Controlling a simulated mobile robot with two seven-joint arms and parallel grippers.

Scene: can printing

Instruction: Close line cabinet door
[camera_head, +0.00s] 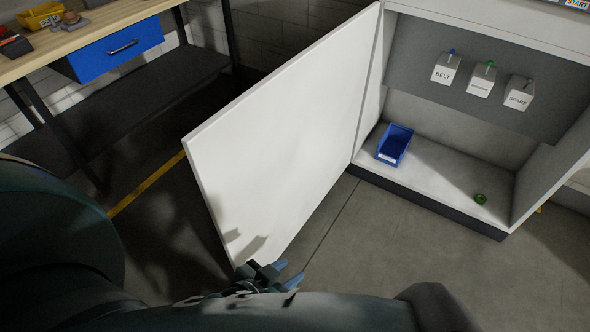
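The white cabinet door (290,130) stands wide open, hinged on the left side of the line cabinet (451,188), and its free edge points toward me. My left gripper (288,273) is at the lower front corner of the door, its two blue-tipped fingers spread apart with nothing seen between them. I cannot tell whether the gripper touches the door. My dark arm hides the area below and behind the gripper. My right gripper is not in view.
Inside the cabinet are a blue bin (395,144), a green ring (480,198) and blocks labelled BELT (445,70) and SPARE (518,96), with another block between them. A workbench (90,36) with a blue drawer (118,48) stands at upper left. The floor before the cabinet (400,260) is clear.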

